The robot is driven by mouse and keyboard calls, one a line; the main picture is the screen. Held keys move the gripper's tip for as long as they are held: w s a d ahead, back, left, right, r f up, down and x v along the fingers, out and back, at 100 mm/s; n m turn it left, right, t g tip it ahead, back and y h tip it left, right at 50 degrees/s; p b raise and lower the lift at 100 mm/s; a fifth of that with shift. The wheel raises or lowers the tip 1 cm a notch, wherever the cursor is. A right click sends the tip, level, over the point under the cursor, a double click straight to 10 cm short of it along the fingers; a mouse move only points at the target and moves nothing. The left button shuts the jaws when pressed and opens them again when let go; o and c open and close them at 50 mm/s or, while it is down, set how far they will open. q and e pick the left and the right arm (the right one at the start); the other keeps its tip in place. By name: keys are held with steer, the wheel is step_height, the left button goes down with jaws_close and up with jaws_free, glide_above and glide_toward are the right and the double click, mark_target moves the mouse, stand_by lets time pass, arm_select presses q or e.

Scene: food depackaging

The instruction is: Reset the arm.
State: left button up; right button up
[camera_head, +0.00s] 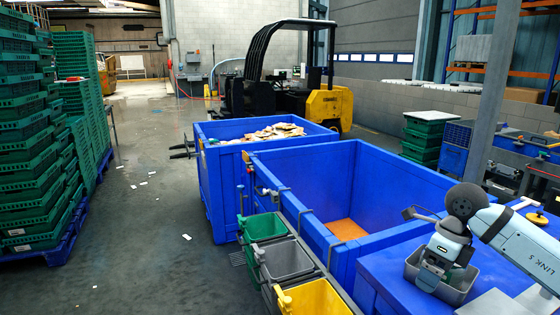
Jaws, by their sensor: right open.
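My right arm comes in from the right edge, and its gripper (431,279) points down over a small grey bin (459,293) on the blue worktop (393,264). The gripper is open. Its fingertips are at the bin's left side; I cannot tell whether they touch the bin. Part of the bin and its contents are hidden by the gripper and wrist. Something small and dark green shows inside the bin. My left gripper is not in view.
A large blue container (295,178) with an orange patch on its floor stands left of the worktop. Behind it, another blue container (222,180) holds packages. Green, grey and yellow bins (316,299) line the front. Stacked green crates (25,140) stand left, beside open floor.

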steer(key=s+a+f+m+t+y+p, duration=0.15)
steer(key=s+a+m+y, duration=0.25)
steer(key=a+y, duration=0.6)
steer(key=s+a+f+m+t+y+p, duration=0.1)
steer(key=s+a+m+y+p, duration=0.3)
steer(key=a+y, duration=0.5)
arm_select(q)
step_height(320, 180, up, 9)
steer(key=p, duration=0.3)
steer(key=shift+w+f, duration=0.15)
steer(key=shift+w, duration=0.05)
arm_select(e)
steer(key=s+d+f+m+t+h, duration=0.3)
steer(key=s+f+m+h, duration=0.5)
steer(key=m, duration=0.8)
steer(key=s+d+f+m+t+h, duration=0.4)
steer(key=s+f+m+h, duration=0.5)
steer(key=f+m, duration=0.5)
steer(key=m+t, duration=0.1)
steer(key=m, duration=0.2)
steer(key=shift+m+t+h, duration=0.3)
steer(key=shift+t+h, duration=0.05)
steer(key=shift+h, duration=0.05)
steer(key=shift+s, duration=0.1)
